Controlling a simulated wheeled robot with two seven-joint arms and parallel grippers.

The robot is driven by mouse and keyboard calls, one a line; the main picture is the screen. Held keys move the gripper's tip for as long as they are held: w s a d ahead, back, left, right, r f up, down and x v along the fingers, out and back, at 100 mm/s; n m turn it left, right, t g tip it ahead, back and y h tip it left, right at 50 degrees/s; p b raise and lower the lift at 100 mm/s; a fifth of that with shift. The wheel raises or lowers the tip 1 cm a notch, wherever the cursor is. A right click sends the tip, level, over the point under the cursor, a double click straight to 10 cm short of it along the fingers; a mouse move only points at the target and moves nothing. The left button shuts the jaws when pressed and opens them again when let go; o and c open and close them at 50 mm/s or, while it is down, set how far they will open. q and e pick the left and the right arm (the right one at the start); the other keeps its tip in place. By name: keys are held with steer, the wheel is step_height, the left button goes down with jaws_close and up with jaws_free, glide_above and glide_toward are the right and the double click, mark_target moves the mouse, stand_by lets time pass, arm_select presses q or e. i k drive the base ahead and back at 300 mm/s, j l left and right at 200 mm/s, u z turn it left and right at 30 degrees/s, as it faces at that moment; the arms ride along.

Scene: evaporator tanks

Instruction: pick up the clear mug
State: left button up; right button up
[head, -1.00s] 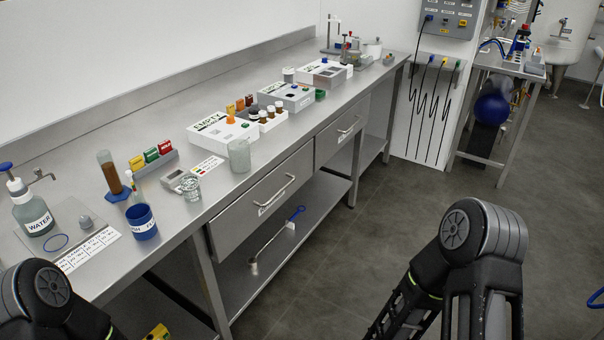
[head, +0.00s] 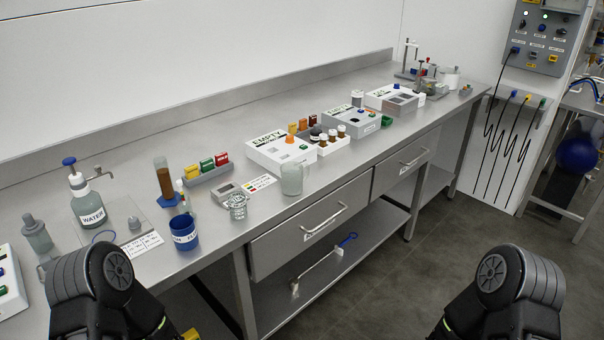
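A clear, patterned glass mug (head: 237,206) stands upright near the front edge of the steel bench, between the blue cup and a taller frosted clear glass jar (head: 291,179). Whether it has a handle is hard to tell at this size. Nothing touches it. Dark links of my two arms show at the bottom left and bottom right, below and in front of the bench. Both of my grippers are out of the picture, so their fingers are hidden.
A blue labelled cup (head: 184,232) stands left of the mug, and a small grey scale (head: 226,192) is just behind it. A water bottle (head: 87,203) and brown-filled cylinder (head: 165,180) stand further left. A white "EMPTY" box (head: 270,148) stands behind the jar.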

mark_target(292, 179)
steer(key=i+l+u, duration=0.1)
steer(key=l, duration=0.4)
steer(key=i+l+u, duration=0.1)
steer(key=i+l, duration=0.25)
steer(key=l, duration=0.2)
steer(key=i+l+u, duration=0.1)
steer(key=l, duration=0.45)
steer(key=i+l+u, duration=0.1)
steer(key=i+l, duration=0.15)
steer(key=l, duration=0.3)
steer(key=i+l+u, duration=0.1)
steer(key=l, duration=0.45)
steer(key=i+l+u, duration=0.15)
steer(key=l, duration=0.45)
steer(key=i+l+u, duration=0.1)
steer(key=l, duration=0.5)
steer(key=i+l+u, duration=0.1)
steer(key=l, duration=0.5)
